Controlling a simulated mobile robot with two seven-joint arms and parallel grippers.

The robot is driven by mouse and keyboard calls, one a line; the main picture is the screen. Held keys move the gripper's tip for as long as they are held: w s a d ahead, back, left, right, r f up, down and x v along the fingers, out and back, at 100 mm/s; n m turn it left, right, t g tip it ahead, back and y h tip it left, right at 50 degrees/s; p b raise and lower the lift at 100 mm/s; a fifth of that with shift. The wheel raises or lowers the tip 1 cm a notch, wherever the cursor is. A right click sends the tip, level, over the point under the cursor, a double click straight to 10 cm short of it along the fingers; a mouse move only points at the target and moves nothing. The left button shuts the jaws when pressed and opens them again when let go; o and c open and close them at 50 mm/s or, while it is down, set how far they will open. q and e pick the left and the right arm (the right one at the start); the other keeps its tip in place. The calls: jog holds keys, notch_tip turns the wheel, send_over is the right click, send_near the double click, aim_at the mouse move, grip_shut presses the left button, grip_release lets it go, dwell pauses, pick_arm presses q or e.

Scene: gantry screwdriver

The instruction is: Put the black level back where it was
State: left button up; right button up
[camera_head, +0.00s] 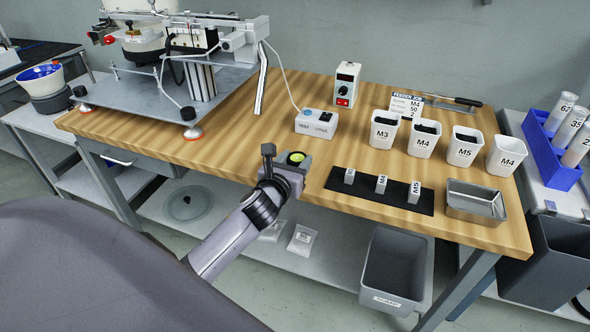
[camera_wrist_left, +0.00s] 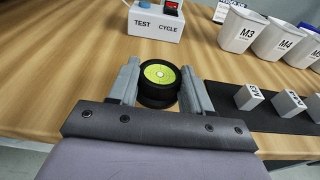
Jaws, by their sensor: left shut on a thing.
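The black level (camera_wrist_left: 157,93) is a round black piece with a yellow-green bubble face on top. In the left wrist view it sits between the two fingers of my left gripper (camera_wrist_left: 161,88), which is shut on it. In the head view the level (camera_head: 296,158) shows at the tip of my left gripper (camera_head: 290,166), at the front edge of the wooden table (camera_head: 330,215). I cannot tell whether the level touches the table. My right gripper is not in view.
A black mat (camera_head: 354,187) with several small labelled blocks lies to the right, beside a metal tray (camera_head: 475,203). White labelled cups (camera_head: 384,130) stand behind. A TEST/CYCLE box (camera_head: 317,123) and a gantry machine (camera_head: 185,60) stand behind the gripper. Bare wood lies left of the gripper.

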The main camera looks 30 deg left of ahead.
pick_arm(q)
jog(key=shift+f, duration=0.9)
jog(key=o, duration=1.2)
jog(key=shift+r, duration=0.15)
